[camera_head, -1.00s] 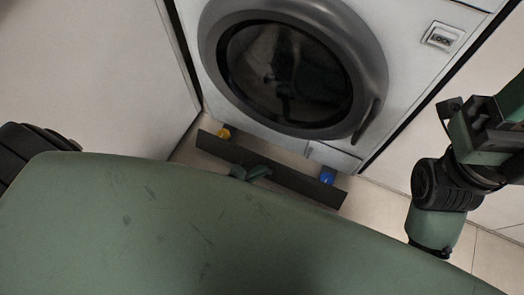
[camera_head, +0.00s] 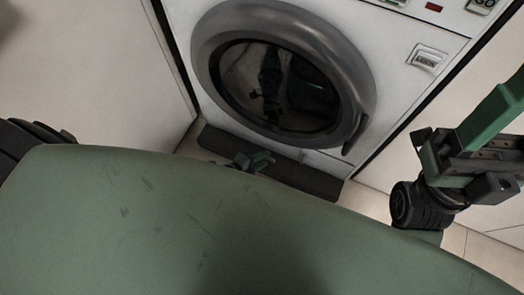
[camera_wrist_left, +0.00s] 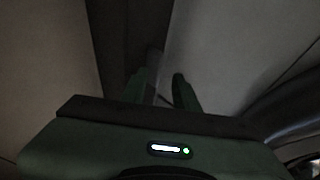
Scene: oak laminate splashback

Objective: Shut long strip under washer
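The long dark strip (camera_head: 315,180) lies along the bottom of the white washer (camera_head: 395,80), close under its front in the head view. My left gripper (camera_head: 267,158) is in front of the strip, left of its middle, overlapping it in the picture; contact cannot be told. In the dim left wrist view, the two green fingers of the left gripper (camera_wrist_left: 161,76) stand apart with nothing clearly held, and a dark band, likely the strip (camera_wrist_left: 108,45), runs behind them. My right arm is at the right edge of the head view; its finger state cannot be made out.
The washer's round door (camera_head: 285,75) is shut above the strip. A pale panel (camera_head: 90,70) stands on the left. Light floor tiles (camera_head: 480,255) show at the lower right. My green body covers much of the lower picture.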

